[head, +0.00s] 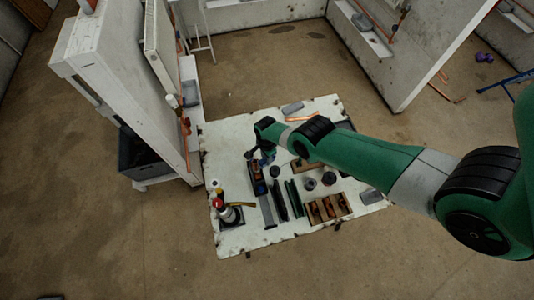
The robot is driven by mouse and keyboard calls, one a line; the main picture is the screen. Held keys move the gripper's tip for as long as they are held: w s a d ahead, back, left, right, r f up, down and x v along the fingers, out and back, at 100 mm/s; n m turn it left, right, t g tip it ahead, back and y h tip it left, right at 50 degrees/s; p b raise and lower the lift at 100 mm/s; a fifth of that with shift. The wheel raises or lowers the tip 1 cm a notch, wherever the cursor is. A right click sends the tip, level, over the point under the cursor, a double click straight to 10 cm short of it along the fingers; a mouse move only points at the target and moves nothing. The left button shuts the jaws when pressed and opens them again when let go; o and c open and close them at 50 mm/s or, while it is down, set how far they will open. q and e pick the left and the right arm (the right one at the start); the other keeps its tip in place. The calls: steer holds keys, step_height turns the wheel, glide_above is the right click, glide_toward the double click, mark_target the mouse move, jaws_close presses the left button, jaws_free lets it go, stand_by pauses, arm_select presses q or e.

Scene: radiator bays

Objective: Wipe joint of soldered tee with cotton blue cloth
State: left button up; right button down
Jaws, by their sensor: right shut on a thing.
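My right gripper (258,158) reaches in from the right over the white work table (230,140). It is shut on a small blue thing that looks like the blue cloth (268,156), mostly hidden by the gripper and very small. It is near the upper end of a dark tray on the table. A copper pipe (186,150) runs up the bay wall at the left, with a fitting (185,125) on it that may be the soldered tee; its joint is too small to make out. The gripper is apart from this pipe. My left gripper is not in view.
The table holds dark bars (280,200), a wooden box with copper fittings (327,208), round dark pieces (329,178), and bottles (226,212) at the lower left. A radiator (160,45) hangs on the left wall.

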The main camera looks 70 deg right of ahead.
steer(key=shift+w+d+b, duration=0.2)
steer(key=shift+w+b, duration=0.15)
steer(key=shift+b, duration=0.15)
steer(key=shift+a, duration=0.1)
stand_by(0.6)
steer(key=shift+s+a+p, duration=0.35)
steer(key=shift+s+p, duration=0.25)
steer(key=shift+p, duration=0.35)
steer(key=shift+w+d+f+b, duration=0.1)
steer(key=shift+w+b, duration=0.05)
steer(key=shift+b, duration=0.15)
steer(key=shift+w+d+b, duration=0.3)
steer(key=shift+w+b, duration=0.15)
steer(key=shift+b, duration=0.2)
